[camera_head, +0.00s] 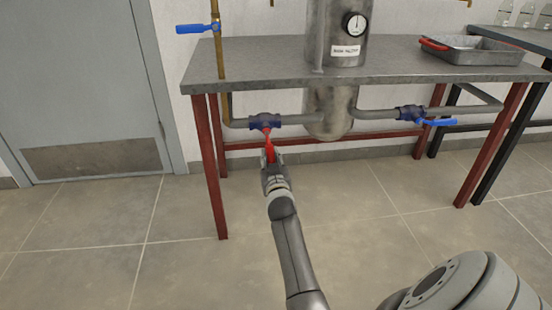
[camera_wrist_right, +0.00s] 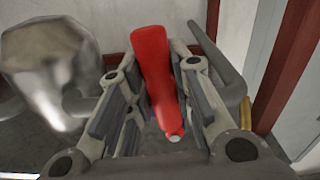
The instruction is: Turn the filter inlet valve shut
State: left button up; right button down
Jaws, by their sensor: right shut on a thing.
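The valve with the red lever (camera_head: 267,137) sits in the pipe under the left part of the bench, left of the steel filter vessel (camera_head: 329,100). Its body (camera_head: 264,121) is blue. The lever points out from the pipe toward me, across the pipe's run. My right gripper (camera_head: 271,160) is shut on the lever's outer part. In the right wrist view the red lever (camera_wrist_right: 157,70) lies between the two fingers. My left gripper is not in view.
A blue-handled valve (camera_head: 411,113) is on the pipe right of the vessel. Another blue lever (camera_head: 195,29) is on the brass pipe at upper left. The grey bench (camera_head: 270,64) with red legs stands above the pipework. A red-handled tray (camera_head: 484,49) rests on it. The floor in front is clear.

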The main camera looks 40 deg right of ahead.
aim_at(266, 131)
jog(key=shift+w+a+f+m, duration=0.15)
jog(key=shift+w+a+m, duration=0.1)
jog(key=shift+a+m, duration=0.4)
jog(key=c, duration=1.3)
grip_release()
jog(key=shift+o, duration=0.2)
jog(key=shift+d, duration=0.1)
jog(key=shift+r, duration=0.2)
notch_tip(266, 131, up, 10)
jog(key=shift+f, duration=0.1)
